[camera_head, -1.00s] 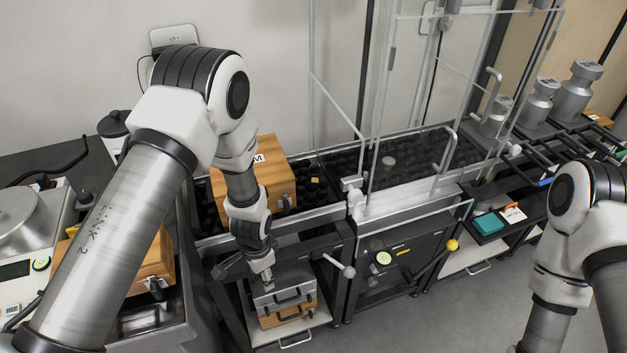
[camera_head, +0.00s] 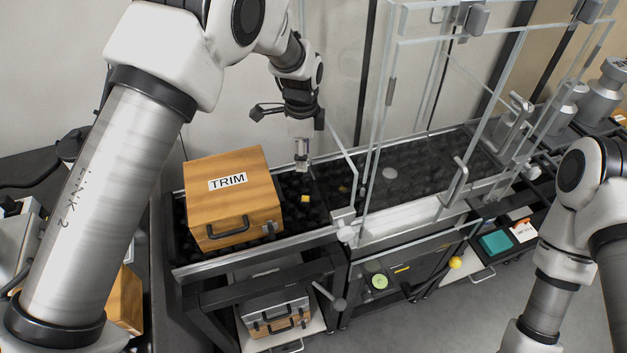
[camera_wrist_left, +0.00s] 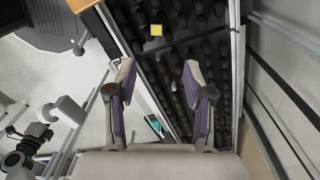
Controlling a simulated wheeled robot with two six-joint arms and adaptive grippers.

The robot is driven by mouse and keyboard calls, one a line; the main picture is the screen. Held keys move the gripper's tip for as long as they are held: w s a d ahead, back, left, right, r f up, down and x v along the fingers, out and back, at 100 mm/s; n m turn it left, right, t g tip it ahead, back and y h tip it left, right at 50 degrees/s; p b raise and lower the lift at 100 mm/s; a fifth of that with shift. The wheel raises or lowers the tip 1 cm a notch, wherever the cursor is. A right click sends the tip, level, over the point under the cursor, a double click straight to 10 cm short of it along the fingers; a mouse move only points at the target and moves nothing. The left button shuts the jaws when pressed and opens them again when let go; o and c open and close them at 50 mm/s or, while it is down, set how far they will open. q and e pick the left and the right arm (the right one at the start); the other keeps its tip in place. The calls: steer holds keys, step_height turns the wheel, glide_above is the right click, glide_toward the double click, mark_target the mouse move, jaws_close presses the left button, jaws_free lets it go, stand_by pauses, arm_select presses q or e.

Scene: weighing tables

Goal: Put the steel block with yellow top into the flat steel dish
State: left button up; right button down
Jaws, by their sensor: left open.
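The steel block with yellow top (camera_head: 305,199) is small and sits on the dark bumpy bed, right of the TRIM box. It also shows near the top of the left wrist view (camera_wrist_left: 156,30), beyond the fingertips. The flat steel dish (camera_head: 390,173) is a pale disc on the dark bed inside the glass enclosure. My left gripper (camera_head: 302,162) hangs above the bed, just behind the block in the picture. Its fingers are apart and empty in the left wrist view (camera_wrist_left: 157,80). My right arm shows at the right, but its gripper is out of frame.
The wooden TRIM box (camera_head: 232,198) stands left of the block. The glass enclosure (camera_head: 415,110) has posts and handles around the dish. Large steel weights (camera_head: 605,90) stand at the far right.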

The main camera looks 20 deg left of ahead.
arm_select(q)
steer(key=p, duration=0.1)
glide_above(304, 198)
step_height(304, 198, down, 8)
steer(key=shift+w, duration=0.1)
step_height(304, 198, down, 6)
steer(key=shift+f+p, duration=0.1)
steer(key=shift+p, duration=0.35)
steer(key=shift+f, duration=0.2)
steer(key=shift+r, duration=0.1)
steer(key=shift+c, duration=0.3)
jaws_close()
arm_select(e)
steer(key=shift+s+r, duration=0.25)
steer(key=shift+r, duration=0.35)
steer(key=shift+s+r, duration=0.25)
steer(key=shift+r, duration=0.3)
